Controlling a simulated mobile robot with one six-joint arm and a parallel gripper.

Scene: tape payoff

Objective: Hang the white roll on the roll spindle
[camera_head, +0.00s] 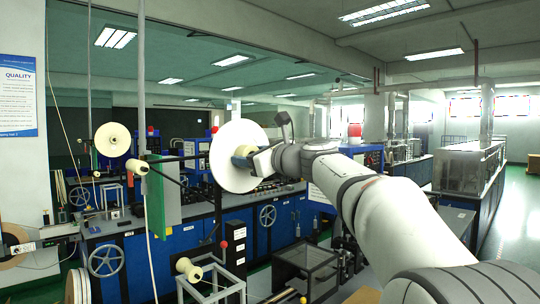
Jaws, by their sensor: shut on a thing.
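The white roll (229,171) is a wide, thin disc with a cream core, held up in the air at the middle of the view. My gripper (250,158) is shut on it at the core, on the side facing my arm. The fingertips are small and partly lost against the core. Left of the roll stands a green panel (165,200) with dark bars and a cream hub (137,166) in front of it. I cannot tell for sure which part is the roll spindle. The white roll appears apart from the panel.
A cream roll (112,139) hangs on the machine at left. A blue machine bench (190,250) with handwheels runs behind. A small metal frame with a cream spool (188,268) stands low in front. A dark open-framed box (305,268) stands below my arm. Clear floor (515,225) shows at far right.

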